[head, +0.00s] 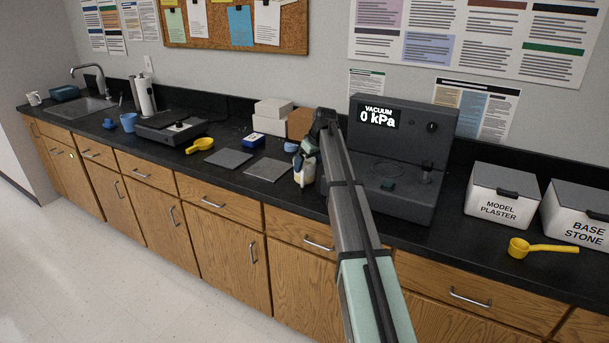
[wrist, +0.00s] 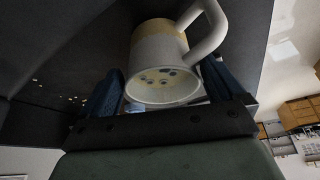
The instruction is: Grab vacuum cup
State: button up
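The vacuum cup looks like a white cup with a tan band and a handle. In the head view the cup (head: 304,171) stands on the black counter, left of the vacuum machine (head: 395,150). In the wrist view the cup (wrist: 165,65) is between my two blue fingers, its round opening towards the camera and its handle at upper right. Small dark spots show inside. My gripper (wrist: 160,82) is open around the cup, with a narrow gap at the left finger. Contact at the right finger is unclear. In the head view my gripper (head: 308,146) is just above the cup, partly hidden by my arm.
The machine's display reads 0 kPa. White bins (head: 502,195) and another yellow scoop (head: 540,248) are to the right. The counter's front edge is close to the cup.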

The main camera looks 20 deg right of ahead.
jog(key=c, duration=1.3)
jog(key=shift+o, duration=0.2)
